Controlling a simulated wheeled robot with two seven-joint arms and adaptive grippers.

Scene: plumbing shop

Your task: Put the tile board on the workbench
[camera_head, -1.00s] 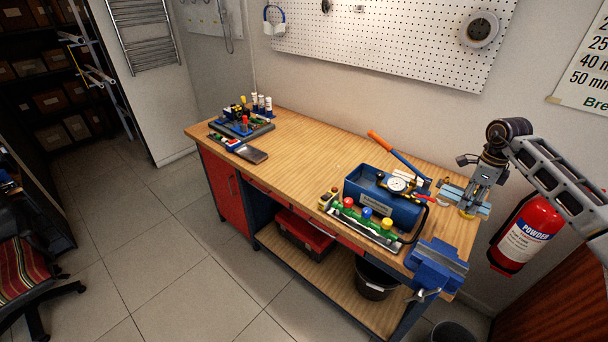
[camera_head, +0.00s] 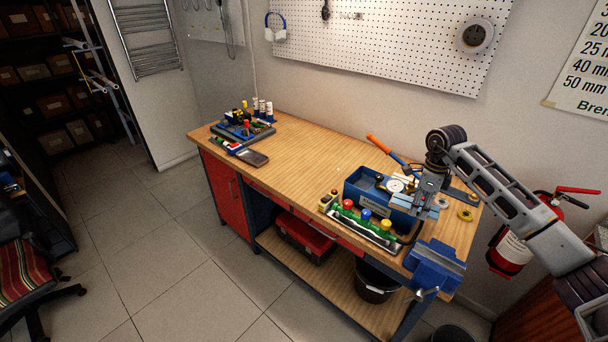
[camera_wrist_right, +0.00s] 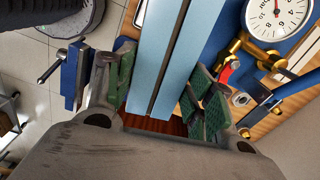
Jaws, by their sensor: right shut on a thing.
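My right gripper (camera_head: 428,193) points down over the right part of the workbench (camera_head: 318,165), beside the blue test pump. It is shut on a narrow pale blue piece, which I take to be the tile board (camera_head: 424,210). In the right wrist view the tile board (camera_wrist_right: 145,88) runs as two pale blue strips with a dark gap between the green-padded fingers (camera_wrist_right: 160,92). The arm and gripper hide part of it in the head view. I cannot tell whether it touches anything below. My left gripper is not in view.
The blue pump (camera_head: 371,193) with its gauge, a manifold with coloured caps (camera_head: 367,214) and a blue vice (camera_head: 437,264) crowd the right end. Yellow rings (camera_head: 465,214) lie at the right back. The middle of the bench is clear; tools (camera_head: 245,130) stand at the left.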

